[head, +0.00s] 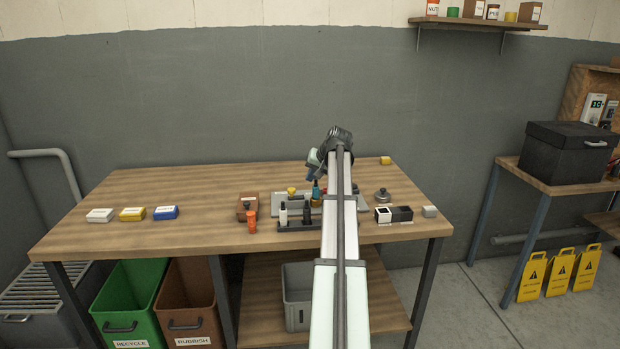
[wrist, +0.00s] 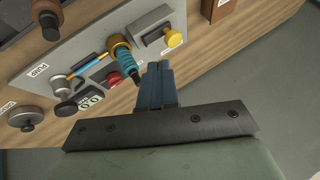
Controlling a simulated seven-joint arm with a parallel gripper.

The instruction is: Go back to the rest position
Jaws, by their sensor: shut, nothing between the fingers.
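My gripper (wrist: 158,78) is shut and empty in the wrist view, its two blue fingers together. It points towards a grey panel (wrist: 88,50) and appears apart from it, though the gap is hard to judge. On the panel are a teal and orange fitting (wrist: 121,48), a red button (wrist: 114,78), a yellow knob (wrist: 173,39) and grey knobs. In the head view my arm reaches over the table, and my gripper (head: 312,170) hangs above the back of the same panel (head: 284,211). The arm hides part of the panel's right side.
The wooden table (head: 160,190) holds white, yellow and blue boxes at left. A black rack (head: 299,225) with bottles stands in front of the panel. The wall (head: 250,100) is behind.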

